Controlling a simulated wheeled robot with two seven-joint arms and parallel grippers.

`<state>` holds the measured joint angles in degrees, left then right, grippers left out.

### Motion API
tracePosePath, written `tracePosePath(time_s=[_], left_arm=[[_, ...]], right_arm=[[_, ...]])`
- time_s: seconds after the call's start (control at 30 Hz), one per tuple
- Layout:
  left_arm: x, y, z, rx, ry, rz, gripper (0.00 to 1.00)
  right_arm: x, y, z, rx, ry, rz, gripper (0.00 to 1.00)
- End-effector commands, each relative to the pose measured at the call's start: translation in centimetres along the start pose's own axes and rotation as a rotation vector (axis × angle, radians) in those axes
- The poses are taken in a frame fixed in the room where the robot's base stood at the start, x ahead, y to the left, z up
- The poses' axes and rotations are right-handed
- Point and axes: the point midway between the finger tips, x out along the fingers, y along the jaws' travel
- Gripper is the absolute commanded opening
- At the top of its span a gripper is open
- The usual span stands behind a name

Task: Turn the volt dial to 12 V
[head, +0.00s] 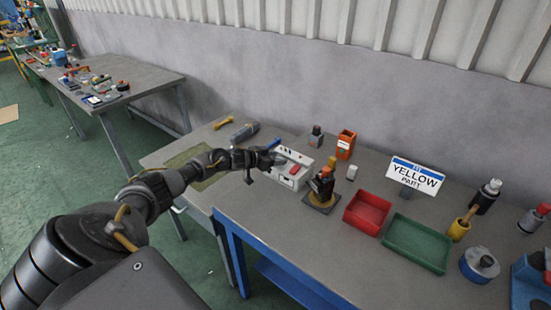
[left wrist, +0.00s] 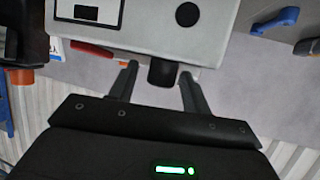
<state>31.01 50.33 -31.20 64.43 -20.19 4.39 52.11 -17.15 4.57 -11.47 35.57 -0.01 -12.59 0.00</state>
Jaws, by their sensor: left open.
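The white instrument box (head: 291,168) stands on the bench with a red part on it. In the left wrist view its pale face (left wrist: 150,35) fills the top, with a dark display (left wrist: 88,12) and a round black spot (left wrist: 187,14). A dark knob (left wrist: 162,73), seemingly the volt dial, sticks out at the box's near edge. My left gripper (head: 274,159) is at the box; in the wrist view its open fingers (left wrist: 157,88) stand either side of the knob, with gaps visible. Contact, dial markings and setting cannot be read. My right gripper is not in view.
A dark tool on a base (head: 321,188) stands just right of the box. An orange holder (head: 346,144) stands behind. A green mat (head: 195,165) lies at left.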

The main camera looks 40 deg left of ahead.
Motion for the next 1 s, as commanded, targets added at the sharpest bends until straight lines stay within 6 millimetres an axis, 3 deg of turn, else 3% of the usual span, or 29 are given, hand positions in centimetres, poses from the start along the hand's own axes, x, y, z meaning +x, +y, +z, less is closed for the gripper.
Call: tracePosePath(time_s=[0.07,0.37,0.67,1.0], left_arm=[[0.0,0.0,0.0,0.0,0.0,0.0,0.43],[0.0,0.0,0.0,-0.001,0.0,-0.001,0.04],[-0.1,0.1,-0.1,-0.017,-0.002,-0.034,0.04],[-0.2,0.3,-0.3,-0.11,-0.003,-0.243,0.04]], right_arm=[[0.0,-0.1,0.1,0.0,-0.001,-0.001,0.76],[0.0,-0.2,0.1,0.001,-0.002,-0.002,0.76],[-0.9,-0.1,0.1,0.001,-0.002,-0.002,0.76],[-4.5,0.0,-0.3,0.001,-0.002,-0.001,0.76]])
